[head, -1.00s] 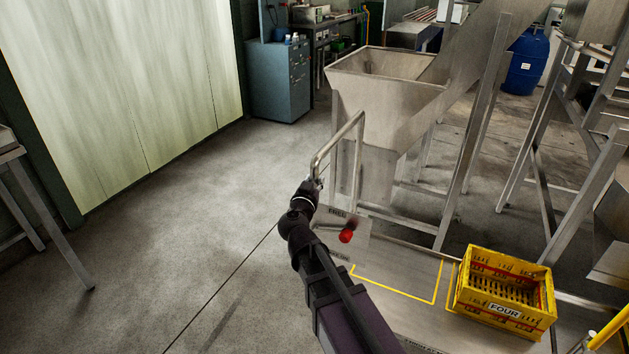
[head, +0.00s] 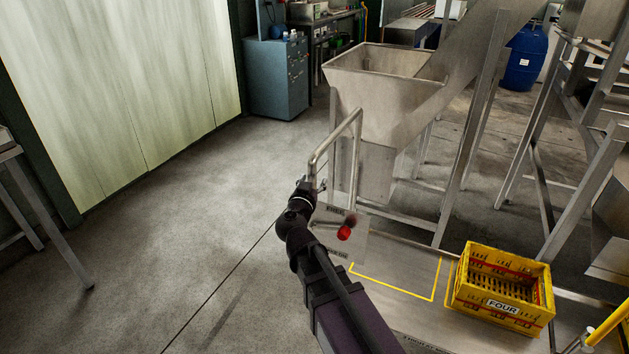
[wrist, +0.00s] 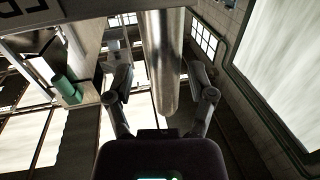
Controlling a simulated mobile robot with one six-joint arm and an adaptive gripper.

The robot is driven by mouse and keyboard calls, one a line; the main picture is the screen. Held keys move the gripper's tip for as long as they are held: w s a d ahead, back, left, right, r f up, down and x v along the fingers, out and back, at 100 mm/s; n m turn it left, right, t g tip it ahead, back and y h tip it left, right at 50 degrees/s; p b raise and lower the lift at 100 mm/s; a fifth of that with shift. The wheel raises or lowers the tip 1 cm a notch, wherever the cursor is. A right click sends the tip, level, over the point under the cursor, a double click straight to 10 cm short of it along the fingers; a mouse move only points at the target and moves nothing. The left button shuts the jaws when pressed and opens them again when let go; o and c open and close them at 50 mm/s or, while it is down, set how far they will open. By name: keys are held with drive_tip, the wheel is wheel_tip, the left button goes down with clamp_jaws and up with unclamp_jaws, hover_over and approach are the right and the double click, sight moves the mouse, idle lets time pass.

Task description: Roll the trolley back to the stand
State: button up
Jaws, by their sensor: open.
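A bent steel tube handle (head: 357,150) rises beside the hopper in the head view. I take it for the trolley's handle; I cannot clearly make out the rest of the trolley. My gripper (head: 317,186) is at the handle's near upright. In the wrist view my gripper (wrist: 160,84) is open, with one finger on each side of the steel tube (wrist: 162,50). I cannot tell whether either finger touches it. A steel deck (head: 385,308) with a yellow outline lies to the right of my arm. I cannot tell which part is the stand.
A red knob (head: 344,233) on a marked plate is close to my arm. A yellow crate (head: 503,307) labelled FOUR sits on the deck at right. The steel hopper (head: 375,105) and its legs stand behind the handle. Open floor (head: 190,220) lies to the left.

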drive_tip(key=v, duration=0.7)
drive_tip(key=shift+d, duration=0.1)
idle(0.5)
